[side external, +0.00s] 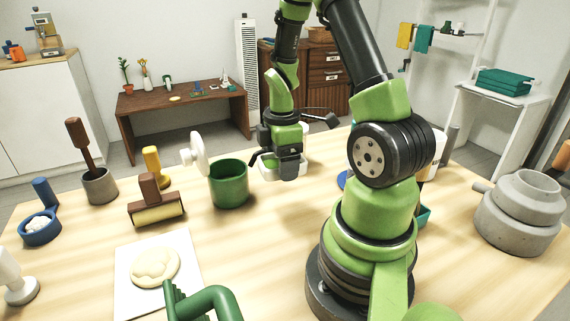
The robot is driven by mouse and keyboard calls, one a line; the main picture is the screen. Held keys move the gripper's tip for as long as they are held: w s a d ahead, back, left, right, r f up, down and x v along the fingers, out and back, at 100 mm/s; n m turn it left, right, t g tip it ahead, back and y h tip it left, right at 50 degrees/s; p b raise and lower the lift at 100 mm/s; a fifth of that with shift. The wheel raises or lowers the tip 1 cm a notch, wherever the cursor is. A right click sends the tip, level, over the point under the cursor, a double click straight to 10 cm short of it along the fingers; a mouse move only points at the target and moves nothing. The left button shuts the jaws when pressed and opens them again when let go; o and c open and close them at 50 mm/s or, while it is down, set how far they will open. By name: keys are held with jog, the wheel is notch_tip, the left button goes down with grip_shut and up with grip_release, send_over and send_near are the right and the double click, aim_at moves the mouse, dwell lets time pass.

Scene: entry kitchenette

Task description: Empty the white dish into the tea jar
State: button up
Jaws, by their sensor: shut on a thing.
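A green jar (229,186), apparently the tea jar, stands upright on the table with its top open. A white disc with a knob (197,153), like a lid, stands on edge at the jar's left rim. My gripper (277,167) is just right of the jar, low over the table and apart from it. It is shut on a white thing (267,173), apparently the white dish, mostly hidden by the gripper. I cannot see its contents or tell whether it is tilted or touches the table. The jar's inside is mostly hidden.
A white board with dough (187,259) is in front. A grey mortar (100,187) and a blue bowl (40,232) stand at left. Grey stoneware (518,220) is at right.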

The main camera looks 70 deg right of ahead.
jog(key=w+r+m, duration=1)
jog(key=w+m, duration=0.4)
jog(key=m, duration=0.4)
jog(key=w+a+f+m+t, duration=0.1)
jog(key=w+a+m, duration=0.6)
jog(key=w+a, duration=0.2)
jog(key=shift+w+m+t+y, duration=0.3)
jog(key=shift+y, duration=0.1)
